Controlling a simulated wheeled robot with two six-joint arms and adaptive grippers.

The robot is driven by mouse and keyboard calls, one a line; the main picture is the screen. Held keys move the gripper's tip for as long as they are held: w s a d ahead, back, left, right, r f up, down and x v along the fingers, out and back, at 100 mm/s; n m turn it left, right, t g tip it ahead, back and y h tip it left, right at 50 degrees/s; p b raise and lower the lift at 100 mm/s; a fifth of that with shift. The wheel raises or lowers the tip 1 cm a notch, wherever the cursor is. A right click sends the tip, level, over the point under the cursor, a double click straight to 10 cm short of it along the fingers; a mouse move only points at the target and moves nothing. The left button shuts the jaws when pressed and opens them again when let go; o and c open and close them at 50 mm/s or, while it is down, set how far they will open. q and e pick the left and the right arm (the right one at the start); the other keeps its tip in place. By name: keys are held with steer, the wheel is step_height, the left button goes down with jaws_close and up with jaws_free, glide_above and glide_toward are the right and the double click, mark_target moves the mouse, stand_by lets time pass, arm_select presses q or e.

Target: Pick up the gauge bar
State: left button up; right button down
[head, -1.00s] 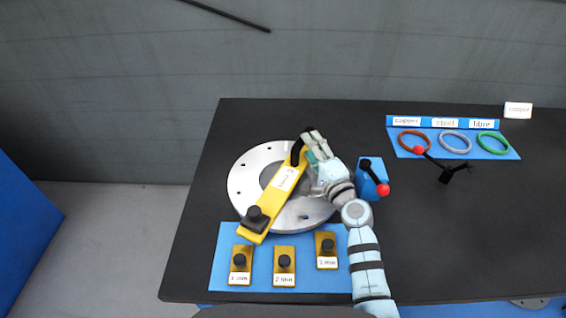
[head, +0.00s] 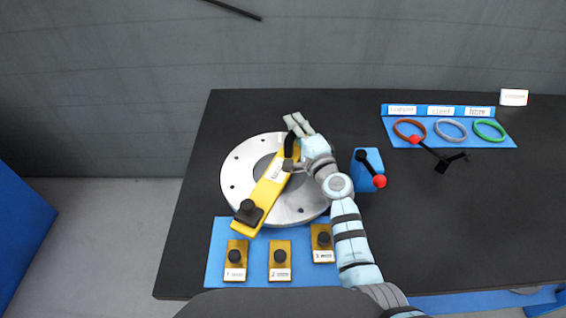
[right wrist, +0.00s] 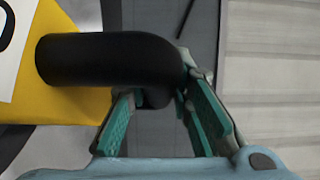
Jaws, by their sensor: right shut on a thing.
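The gauge bar (head: 265,193) is a long yellow bar with a white label, lying slantwise across the grey flanged disc (head: 235,170). It has a black knob at its near end and a bent black handle (right wrist: 110,62) at its far end. My right gripper (head: 290,145) is at that far end, shut on the handle, with one finger on each side of it. In the right wrist view the handle's bend sits between the green finger pads. I cannot tell whether the bar touches the disc. My left gripper is not in view.
A blue mat (head: 218,265) in front of the disc holds three small yellow blocks with black knobs. A blue block with a red-tipped lever (head: 367,160) stands right of my arm. Coloured rings lie on a blue tray (head: 455,140) at back right. The right table is mostly clear.

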steer(key=shift+d+r, duration=0.1)
step_height(320, 180, up, 20)
steer(key=p, duration=1.9)
steer(key=shift+s, duration=0.15)
steer(key=shift+f+b, duration=9.95)
steer(key=shift+f, duration=0.1)
steer(key=shift+r, duration=0.1)
